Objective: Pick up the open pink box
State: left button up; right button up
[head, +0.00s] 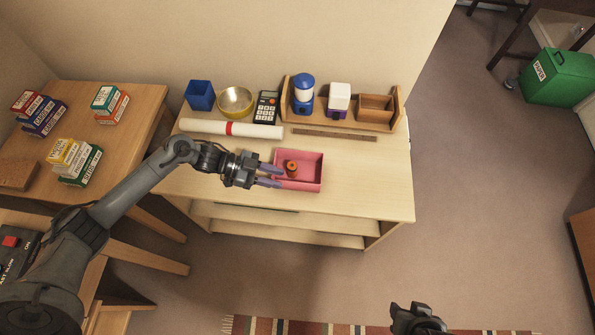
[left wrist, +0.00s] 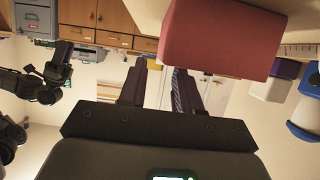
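The open pink box (head: 309,174) sits on the light wooden desk near its front edge, with a small orange and dark round item (head: 291,168) inside. In the left wrist view the pink box (left wrist: 225,38) fills the upper right, beyond the fingers and offset to the right finger's side. My left gripper (head: 280,177) is open, its two fingers apart at the box's left side. The fingertips overlap the box's left wall in the head view; I cannot tell whether they touch it. My right gripper (head: 418,318) is at the bottom edge, away from the desk, its fingers unclear.
Behind the box lie a ruler (head: 334,135) and a white roll with a red band (head: 210,127). A blue cup (head: 200,96), a yellow bowl (head: 235,101), a calculator (head: 266,107) and a wooden organiser (head: 378,119) stand at the back. The desk right of the box is clear.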

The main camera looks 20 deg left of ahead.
pick_arm(q)
jog(key=shift+x, duration=2.35)
jog(key=shift+c, duration=0.2)
grip_shut()
